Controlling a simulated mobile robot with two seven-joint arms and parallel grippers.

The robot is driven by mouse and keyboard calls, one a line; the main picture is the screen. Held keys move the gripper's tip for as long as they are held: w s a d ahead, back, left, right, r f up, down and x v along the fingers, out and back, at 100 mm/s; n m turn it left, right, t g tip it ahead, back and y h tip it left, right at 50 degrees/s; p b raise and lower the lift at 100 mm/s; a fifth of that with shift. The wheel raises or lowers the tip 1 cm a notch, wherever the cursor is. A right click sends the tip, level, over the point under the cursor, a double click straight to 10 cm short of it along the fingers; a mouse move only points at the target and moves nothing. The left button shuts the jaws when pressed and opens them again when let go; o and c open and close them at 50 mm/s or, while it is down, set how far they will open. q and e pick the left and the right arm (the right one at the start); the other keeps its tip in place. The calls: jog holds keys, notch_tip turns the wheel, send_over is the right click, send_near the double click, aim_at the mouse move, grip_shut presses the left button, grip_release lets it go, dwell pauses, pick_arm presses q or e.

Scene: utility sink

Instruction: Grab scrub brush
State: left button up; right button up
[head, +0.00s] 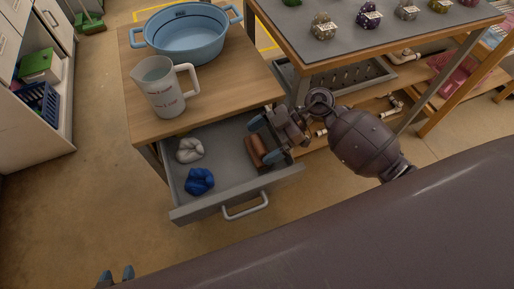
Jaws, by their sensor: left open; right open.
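A brown block-like object (256,151), which looks like the scrub brush, lies at the right side of the open grey drawer (231,165). My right gripper (264,139) reaches in from the right with its blue-grey fingertips apart, right at the brown object. It partly covers it, and I cannot tell whether they touch.
A crumpled white cloth (189,149) and a blue cloth (199,181) lie in the drawer. On the wooden tabletop above stand a measuring jug (164,91) and a blue basin (188,38). Open floor lies left.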

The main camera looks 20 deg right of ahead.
jog(key=shift+a+f, duration=0.15)
jog(key=shift+a, duration=0.15)
jog(key=c, duration=1)
jog(key=shift+o, duration=0.2)
